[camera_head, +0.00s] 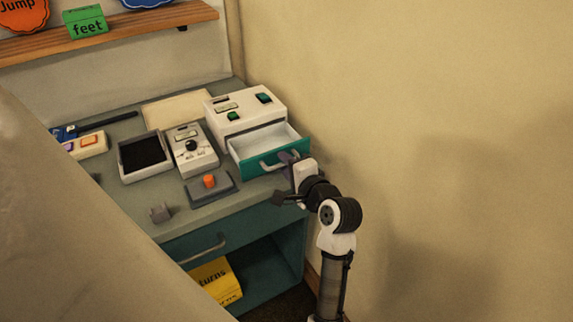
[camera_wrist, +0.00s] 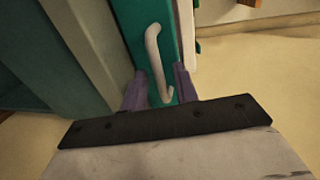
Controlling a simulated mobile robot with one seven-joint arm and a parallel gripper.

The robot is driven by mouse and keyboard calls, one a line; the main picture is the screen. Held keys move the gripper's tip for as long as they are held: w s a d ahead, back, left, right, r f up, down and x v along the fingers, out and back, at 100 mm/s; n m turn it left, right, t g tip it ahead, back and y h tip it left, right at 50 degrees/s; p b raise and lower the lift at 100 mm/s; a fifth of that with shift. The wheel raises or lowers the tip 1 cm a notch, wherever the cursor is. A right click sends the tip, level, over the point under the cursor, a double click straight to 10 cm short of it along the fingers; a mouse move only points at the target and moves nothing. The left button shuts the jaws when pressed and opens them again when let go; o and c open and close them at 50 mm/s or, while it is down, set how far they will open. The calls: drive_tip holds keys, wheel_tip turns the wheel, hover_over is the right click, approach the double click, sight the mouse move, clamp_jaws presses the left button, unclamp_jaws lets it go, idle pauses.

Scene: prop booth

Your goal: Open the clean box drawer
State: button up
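The clean box is a white box (camera_head: 243,105) with green buttons on top, at the back right of the counter. Its teal-fronted drawer (camera_head: 268,149) is pulled out, and its pale, empty-looking inside shows. My gripper (camera_head: 288,163) is at the right part of the drawer front. In the wrist view, the white bar handle (camera_wrist: 153,50) stands on the teal front. The two purple fingers of my gripper (camera_wrist: 160,86) are apart, one on each side of the handle's near end. I see gaps between fingers and handle; any light contact is unclear.
Left of the box are a white device with a black knob (camera_head: 194,148), a black-topped tray (camera_head: 145,155), an orange-knobbed block (camera_head: 210,182) and a small grey block (camera_head: 160,213). A wall (camera_head: 430,100) stands right. A yellow box (camera_head: 217,281) sits in the lower shelf.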

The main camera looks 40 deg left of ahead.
drive_tip(key=p+v, duration=0.1)
drive_tip(key=v, duration=1.3)
drive_tip(key=shift+p, duration=0.4)
